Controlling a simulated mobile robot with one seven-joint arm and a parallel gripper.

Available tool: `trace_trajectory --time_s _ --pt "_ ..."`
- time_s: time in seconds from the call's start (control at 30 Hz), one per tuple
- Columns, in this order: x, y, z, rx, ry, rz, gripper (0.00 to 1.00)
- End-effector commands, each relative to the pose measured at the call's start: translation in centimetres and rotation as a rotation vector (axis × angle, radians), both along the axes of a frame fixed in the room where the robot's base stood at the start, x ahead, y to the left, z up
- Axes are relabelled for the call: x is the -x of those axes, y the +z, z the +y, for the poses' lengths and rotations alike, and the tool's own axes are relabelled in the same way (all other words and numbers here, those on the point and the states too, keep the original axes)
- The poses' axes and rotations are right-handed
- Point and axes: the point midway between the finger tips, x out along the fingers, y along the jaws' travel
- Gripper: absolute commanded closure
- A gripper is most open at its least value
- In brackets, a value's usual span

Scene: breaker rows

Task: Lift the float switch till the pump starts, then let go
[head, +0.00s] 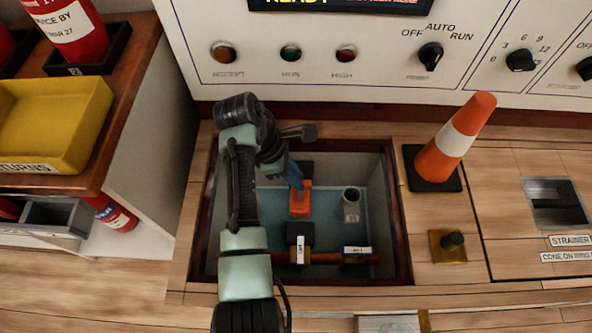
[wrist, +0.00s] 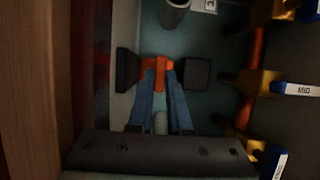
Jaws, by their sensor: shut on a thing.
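The orange float switch (head: 300,203) is in the open sump pit, above pale blue water (head: 330,225). My arm reaches down into the pit from the front left. My gripper (head: 296,181) is shut on the orange part with its blue fingers. In the wrist view the fingers of my gripper (wrist: 161,80) lie on either side of the orange float switch (wrist: 160,67), with a dark block to each side of it. The panel above has a green RUN lamp (head: 291,53) and a red HIGH lamp (head: 346,54); I cannot tell whether they are lit.
A grey pipe (head: 351,205) stands right of the float switch. A red pipe with tagged fittings (head: 325,258) crosses the pit's front. An orange cone (head: 456,140) stands right of the pit, and a yellow tray (head: 50,125) lies at left. The pit walls are close around my arm.

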Motion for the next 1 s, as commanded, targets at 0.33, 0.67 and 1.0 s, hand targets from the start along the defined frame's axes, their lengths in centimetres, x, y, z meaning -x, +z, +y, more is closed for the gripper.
trace_trajectory --time_s 0.33,0.67,1.0 --pt "-0.2 2.6 0.0 0.001 0.003 -0.006 1.0" --pt "-0.1 2.6 0.0 -0.004 0.0 -0.009 1.0" --pt "0.0 2.5 0.0 -0.004 -0.001 -0.008 0.67"
